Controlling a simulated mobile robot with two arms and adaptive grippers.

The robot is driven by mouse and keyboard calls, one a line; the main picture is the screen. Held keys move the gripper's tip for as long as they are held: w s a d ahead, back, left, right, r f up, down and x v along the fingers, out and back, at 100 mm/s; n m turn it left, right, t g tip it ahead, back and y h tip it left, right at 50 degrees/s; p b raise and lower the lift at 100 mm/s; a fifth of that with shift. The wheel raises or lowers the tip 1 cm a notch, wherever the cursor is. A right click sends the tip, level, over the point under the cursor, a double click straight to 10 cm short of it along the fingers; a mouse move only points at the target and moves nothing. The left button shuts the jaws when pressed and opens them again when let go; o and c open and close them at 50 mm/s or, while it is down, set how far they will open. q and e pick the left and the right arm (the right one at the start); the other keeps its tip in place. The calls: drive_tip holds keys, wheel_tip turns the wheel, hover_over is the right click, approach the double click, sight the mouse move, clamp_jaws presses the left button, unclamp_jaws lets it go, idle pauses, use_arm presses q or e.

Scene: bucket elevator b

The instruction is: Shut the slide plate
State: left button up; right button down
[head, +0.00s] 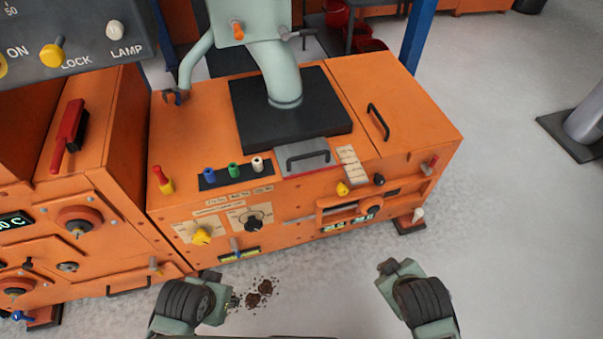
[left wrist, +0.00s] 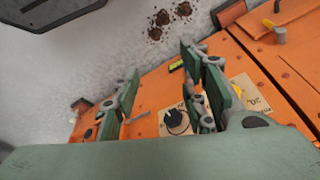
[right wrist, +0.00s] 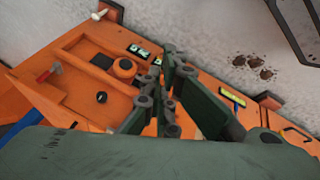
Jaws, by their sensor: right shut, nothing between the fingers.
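The slide plate (head: 291,167) is a grey metal plate with a black handle (head: 308,156). In the head view it shows at the front edge of the black square block on the orange machine's top, and part of it sticks out from the block. My left gripper (head: 212,284) is in front of the machine, low and left of the plate; its fingers stand apart and empty in the left wrist view (left wrist: 160,80). My right gripper (head: 388,270) is in front of the machine, right of the plate; its fingers are together in the right wrist view (right wrist: 165,65). Neither touches the plate.
A grey-green pipe (head: 280,75) rises from the black block (head: 292,120). Coloured knobs, a red lever (head: 161,180) and a second handle (head: 378,122) stand on the machine. A grey control panel (head: 75,40) overhangs at upper left. Brown debris (head: 258,293) lies on the floor.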

drive_tip(key=w+a+r+n+t, duration=0.2)
drive_tip(key=w+r+n+t, duration=0.1)
drive_tip(key=w+n, duration=0.35)
drive_tip(key=w+a+r+n+t, duration=0.3)
drive_tip(key=w+n, duration=0.2)
drive_tip(key=n, duration=0.3)
drive_tip(key=w+a+r+n+t+y, duration=0.25)
drive_tip(key=a+n, duration=0.25)
drive_tip(key=n, duration=0.3)
use_arm(q)
drive_tip(key=s+f+g, duration=0.1)
drive_tip(key=s+f, duration=0.3)
drive_tip(key=f, duration=0.8)
drive_tip(key=s+f, duration=0.3)
drive_tip(key=f, duration=0.8)
drive_tip(key=w+r+b, duration=0.3)
drive_tip(key=w+r, duration=0.1)
drive_tip(key=r, duration=0.2)
drive_tip(key=shift+w+r, duration=0.35)
drive_tip(key=shift+w, duration=0.05)
use_arm(e)
drive_tip(key=n+t+y, duration=0.1)
drive_tip(key=n+y, duration=0.2)
drive_tip(key=n, duration=0.7)
hover_over(301, 166)
drive_tip(key=s, duration=0.4)
drive_tip(key=shift+d+f, duration=0.15)
drive_tip(key=shift+f, duration=1.45)
